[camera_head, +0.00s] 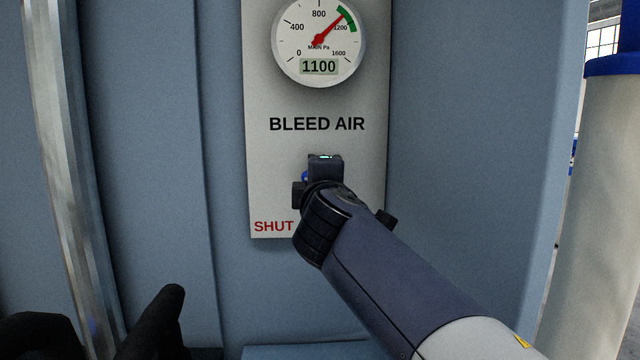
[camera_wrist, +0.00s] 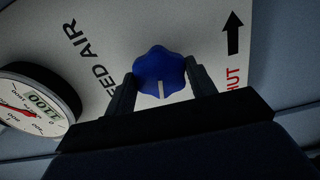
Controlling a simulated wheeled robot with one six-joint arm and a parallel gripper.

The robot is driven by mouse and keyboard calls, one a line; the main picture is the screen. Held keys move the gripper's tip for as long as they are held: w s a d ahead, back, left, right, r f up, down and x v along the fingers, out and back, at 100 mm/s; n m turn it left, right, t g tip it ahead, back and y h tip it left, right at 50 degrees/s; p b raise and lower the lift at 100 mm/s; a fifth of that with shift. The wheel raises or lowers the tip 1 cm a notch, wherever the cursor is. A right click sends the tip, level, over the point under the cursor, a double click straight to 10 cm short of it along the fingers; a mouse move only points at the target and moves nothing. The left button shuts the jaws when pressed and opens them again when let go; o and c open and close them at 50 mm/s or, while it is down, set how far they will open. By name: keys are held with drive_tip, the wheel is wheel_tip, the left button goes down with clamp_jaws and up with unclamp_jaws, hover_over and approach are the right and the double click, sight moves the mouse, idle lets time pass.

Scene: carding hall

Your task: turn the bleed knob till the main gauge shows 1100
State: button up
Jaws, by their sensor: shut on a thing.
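The main gauge (camera_head: 319,42) is at the top of a pale panel in the head view. Its digital readout shows 1100, and its red needle points up and right at the green band, a little short of the 1200 mark. In the wrist view the gauge (camera_wrist: 38,103) is at the left. The blue bleed knob (camera_wrist: 160,72) has a lobed rim and a white pointer line. My gripper (camera_wrist: 158,85) is shut on the knob, one finger on each side. In the head view my gripper (camera_head: 323,175) hides most of the knob.
The panel (camera_head: 270,180) reads BLEED AIR, with red SHUT lettering at lower left, and is fixed to a blue-grey wall (camera_head: 460,120). A metal post (camera_head: 65,150) stands at the left. A pale cylinder with a blue rim (camera_head: 605,200) stands at the right.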

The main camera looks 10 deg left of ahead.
drive_tip(key=o, duration=0.9)
drive_tip(key=shift+o, duration=0.2)
drive_tip(key=shift+s, duration=0.15)
drive_tip(key=b+v, duration=0.1)
drive_tip(key=v, duration=0.9)
drive_tip(key=shift+s+b, duration=0.25)
drive_tip(key=shift+b, duration=0.05)
drive_tip(key=shift+w, duration=0.1)
drive_tip(key=p+x, duration=0.2)
drive_tip(key=x, duration=0.8)
drive_tip(key=shift+w, duration=0.3)
drive_tip(key=shift+s, duration=0.15)
